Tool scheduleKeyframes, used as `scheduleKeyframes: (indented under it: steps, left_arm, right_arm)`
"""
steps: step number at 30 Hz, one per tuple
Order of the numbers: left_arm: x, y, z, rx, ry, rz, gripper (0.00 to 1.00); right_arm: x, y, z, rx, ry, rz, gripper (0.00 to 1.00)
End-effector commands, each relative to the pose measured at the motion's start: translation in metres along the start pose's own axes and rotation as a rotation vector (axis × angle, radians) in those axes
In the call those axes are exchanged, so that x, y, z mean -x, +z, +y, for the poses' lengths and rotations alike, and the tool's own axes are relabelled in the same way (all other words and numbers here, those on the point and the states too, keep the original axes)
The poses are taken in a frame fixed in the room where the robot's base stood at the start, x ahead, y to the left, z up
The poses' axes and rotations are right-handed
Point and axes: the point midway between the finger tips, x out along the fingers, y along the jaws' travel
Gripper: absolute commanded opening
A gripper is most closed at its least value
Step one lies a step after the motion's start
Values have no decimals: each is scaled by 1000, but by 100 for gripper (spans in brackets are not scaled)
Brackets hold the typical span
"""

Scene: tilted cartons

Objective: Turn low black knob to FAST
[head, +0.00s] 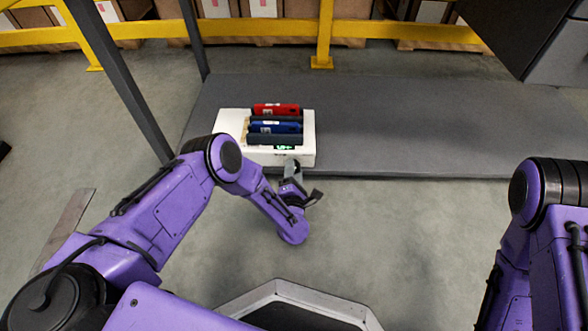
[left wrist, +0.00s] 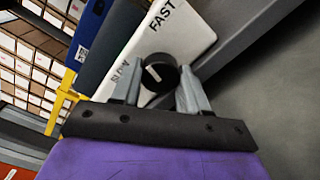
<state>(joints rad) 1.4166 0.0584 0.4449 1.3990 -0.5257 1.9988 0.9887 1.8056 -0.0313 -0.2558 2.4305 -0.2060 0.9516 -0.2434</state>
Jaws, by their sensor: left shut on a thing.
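A white box-shaped device (head: 232,125) stands on the grey platform, a small green display (head: 284,147) on its front. In the left wrist view, its white panel (left wrist: 188,38) carries the words SLOW and FAST. The round black knob (left wrist: 160,72) has a white pointer mark, which appears directed between the two words. My left gripper (left wrist: 160,90) has one finger on each side of the knob and is shut on it. In the head view, the left gripper (head: 292,168) is at the device's front right and hides the knob. My right gripper is out of view.
A red item (head: 276,109) and a blue item (head: 276,127) sit in dark holders on top of the device. The grey platform (head: 420,125) is clear to the right. A yellow rail (head: 325,35) and a dark post (head: 120,80) stand behind and left.

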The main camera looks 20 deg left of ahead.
Motion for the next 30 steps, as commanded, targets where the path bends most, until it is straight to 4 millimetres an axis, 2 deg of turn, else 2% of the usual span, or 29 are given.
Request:
scheduleKeyframes:
  steps: [15,30]
  left_arm:
    - [3,0,-1,-400,-6,0,14]
    - [3,-1,-2,-522,-7,0,14]
  right_arm:
    - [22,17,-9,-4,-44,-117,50]
    - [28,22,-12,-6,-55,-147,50]
